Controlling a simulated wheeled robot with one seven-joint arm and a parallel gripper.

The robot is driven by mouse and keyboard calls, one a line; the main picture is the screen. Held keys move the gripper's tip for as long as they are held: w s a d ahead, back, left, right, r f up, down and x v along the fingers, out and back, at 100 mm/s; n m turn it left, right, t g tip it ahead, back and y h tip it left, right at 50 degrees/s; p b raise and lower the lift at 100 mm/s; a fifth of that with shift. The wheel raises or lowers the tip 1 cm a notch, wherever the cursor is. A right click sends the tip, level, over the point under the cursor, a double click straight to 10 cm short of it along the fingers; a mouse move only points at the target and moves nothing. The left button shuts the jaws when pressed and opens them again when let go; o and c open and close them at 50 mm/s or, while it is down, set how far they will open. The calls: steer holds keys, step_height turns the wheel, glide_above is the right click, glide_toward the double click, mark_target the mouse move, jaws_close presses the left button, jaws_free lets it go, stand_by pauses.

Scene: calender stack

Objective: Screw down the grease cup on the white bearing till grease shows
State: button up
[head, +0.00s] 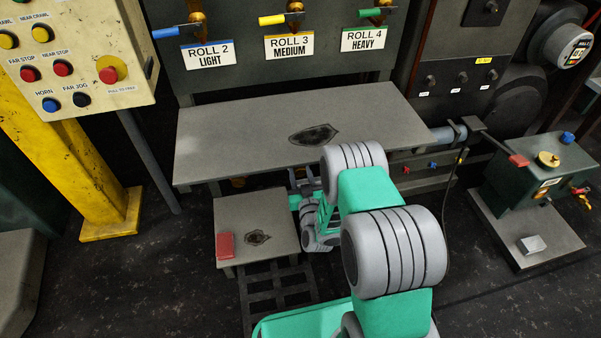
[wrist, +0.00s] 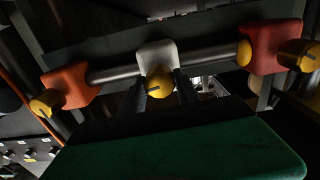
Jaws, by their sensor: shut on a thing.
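The white bearing (wrist: 157,54) sits on a grey shaft in the middle of the wrist view. Its round yellow grease cup (wrist: 158,80) with a dark line mark faces me. My gripper (wrist: 160,94) has one dark finger on each side of this cup and is shut on it. I cannot make out any grease at the bearing in the dim light. In the head view my gripper (head: 304,183) reaches in below the front edge of the grey bench, and the white bearing is hidden there.
On the same shaft are an orange bearing (wrist: 70,86) at left and a red bearing (wrist: 271,47) at right, each with a yellow cup. The bench top (head: 230,130) is above my gripper. A low stand (head: 280,210) with a red block (head: 225,245) is close left.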

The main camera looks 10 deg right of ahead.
jaws_close()
steer(key=shift+m, duration=0.3)
steer(key=shift+m+b, duration=0.4)
steer(key=shift+m, duration=0.7)
steer(key=m+b, duration=0.1)
steer(key=m, duration=0.3)
steer(key=shift+m, duration=0.4)
steer(key=o, duration=1.2)
jaws_free()
steer(key=shift+s, duration=0.1)
